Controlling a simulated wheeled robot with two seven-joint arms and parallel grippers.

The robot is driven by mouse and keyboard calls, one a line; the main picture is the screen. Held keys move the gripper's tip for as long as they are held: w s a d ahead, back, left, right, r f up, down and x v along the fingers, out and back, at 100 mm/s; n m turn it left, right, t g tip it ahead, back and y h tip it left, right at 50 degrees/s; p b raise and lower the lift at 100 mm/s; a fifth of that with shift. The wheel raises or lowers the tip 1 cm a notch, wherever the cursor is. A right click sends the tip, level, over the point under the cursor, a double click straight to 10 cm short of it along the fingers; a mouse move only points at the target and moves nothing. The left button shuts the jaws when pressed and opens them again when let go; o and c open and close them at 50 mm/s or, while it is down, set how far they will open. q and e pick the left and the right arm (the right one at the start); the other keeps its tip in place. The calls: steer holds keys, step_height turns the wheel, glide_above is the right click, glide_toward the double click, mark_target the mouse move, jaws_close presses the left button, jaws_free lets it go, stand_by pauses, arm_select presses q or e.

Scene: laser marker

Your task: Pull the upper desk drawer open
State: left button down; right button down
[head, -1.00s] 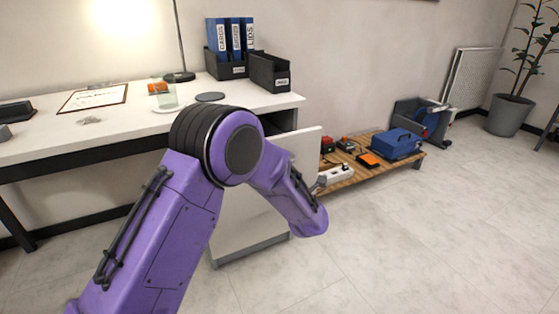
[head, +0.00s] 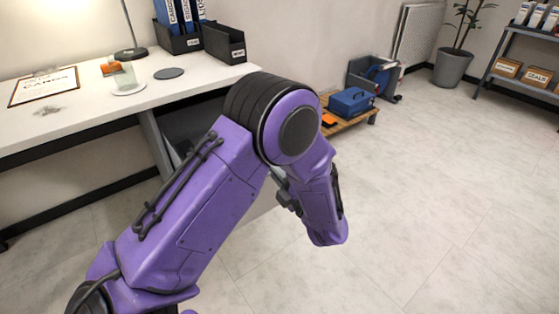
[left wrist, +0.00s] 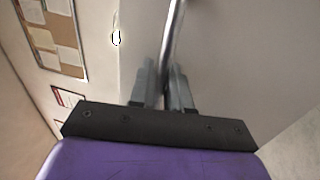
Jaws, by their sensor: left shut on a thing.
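The upper desk drawer stands pulled out from the desk; its dark interior (head: 192,122) shows between the desk top and my purple left arm in the head view. Most of the drawer's front is hidden behind the arm there. In the left wrist view, the pale drawer front (left wrist: 245,65) fills the right side, with a shiny metal bar handle (left wrist: 175,38) on it. My left gripper (left wrist: 164,82) is shut on this handle, one finger on each side. In the head view the left fingers are hard to make out behind the forearm. My right gripper is not in view.
A low wooden pallet with a blue toolbox (head: 352,101) stands beyond the arm. The floor at right is clear.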

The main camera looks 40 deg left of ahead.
arm_select(q)
steer(key=shift+s, duration=0.1)
steer(key=c, duration=1.3)
jaws_free()
steer(key=shift+o, duration=0.2)
steer(key=shift+d, duration=0.15)
steer(key=p+v, duration=0.1)
steer(key=v, duration=0.9)
steer(key=shift+d, duration=0.2)
